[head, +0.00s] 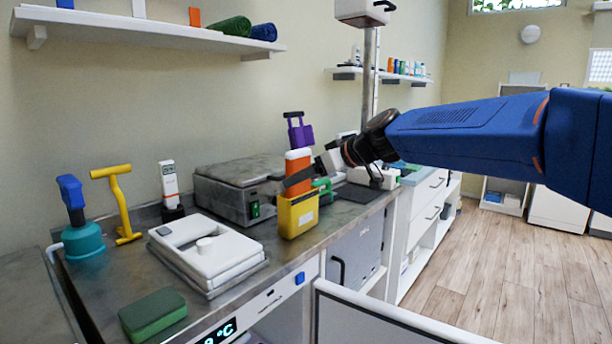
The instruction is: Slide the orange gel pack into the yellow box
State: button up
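The orange gel pack (297,163) stands upright, with a pale band near its top. Its lower end is at the opening of the yellow box (298,215), hidden behind the front wall, so how deep it sits cannot be told. The yellow box stands on the steel counter near its front edge. My gripper (301,177) reaches in from the right, with a dark finger across the front of the pack. It appears shut on the pack; the other finger is hidden behind it.
A grey metal unit (238,185) stands behind and left of the box. A purple object (300,134) and a green object (323,187) are close by. A white lidded container (207,250) and green block (153,314) lie to the left. A wall shelf (150,32) hangs above.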

jog(key=shift+f, duration=0.15)
dwell(0.3)
jog(key=o, duration=1.4)
jog(key=shift+c, duration=0.2)
notch_tip(320, 180, up, 9)
dwell(0.9)
